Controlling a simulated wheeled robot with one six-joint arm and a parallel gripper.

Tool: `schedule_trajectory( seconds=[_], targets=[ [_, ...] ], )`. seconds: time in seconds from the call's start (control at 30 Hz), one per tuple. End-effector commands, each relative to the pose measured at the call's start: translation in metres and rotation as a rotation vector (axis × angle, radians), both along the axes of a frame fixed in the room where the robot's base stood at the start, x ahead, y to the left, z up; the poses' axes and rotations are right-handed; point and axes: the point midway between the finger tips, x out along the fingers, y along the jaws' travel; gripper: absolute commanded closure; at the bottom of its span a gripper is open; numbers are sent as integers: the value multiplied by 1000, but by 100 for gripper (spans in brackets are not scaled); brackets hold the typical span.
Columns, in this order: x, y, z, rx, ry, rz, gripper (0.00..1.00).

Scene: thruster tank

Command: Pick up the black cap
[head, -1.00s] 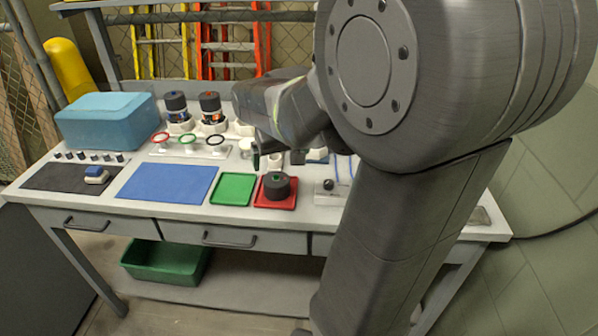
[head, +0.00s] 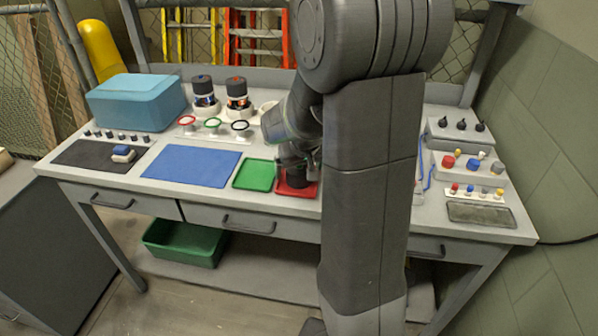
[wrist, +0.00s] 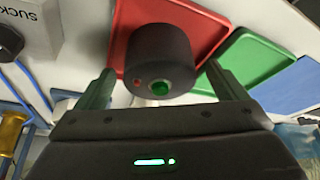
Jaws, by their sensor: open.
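The black cap (wrist: 158,55) is a short dark cylinder with a green spot and a small red spot on its face. It sits on the red tray (wrist: 205,22). In the wrist view my gripper (wrist: 156,82) is open, with one finger on each side of the cap's near end; I cannot tell whether they touch it. In the head view the cap (head: 297,178) shows on the red tray (head: 298,193), partly hidden under my gripper (head: 297,160).
A green tray (head: 254,175) and a blue mat (head: 190,166) lie left of the red tray. Ring stands (head: 212,128) and dark-capped units (head: 237,95) stand behind. A teal box (head: 135,100) is at back left. Small-part racks (head: 467,168) stand at right.

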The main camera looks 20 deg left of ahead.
Motion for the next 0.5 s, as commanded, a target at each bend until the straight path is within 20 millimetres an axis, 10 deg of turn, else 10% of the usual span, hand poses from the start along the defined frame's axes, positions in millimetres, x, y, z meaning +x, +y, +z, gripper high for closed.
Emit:
schedule_trajectory(
  seconds=[0.23, 0.5],
  targets=[
    [1, 0, -1, 0, 0, 0, 8],
    [1, 0, -1, 0, 0, 0, 56]
  ],
)
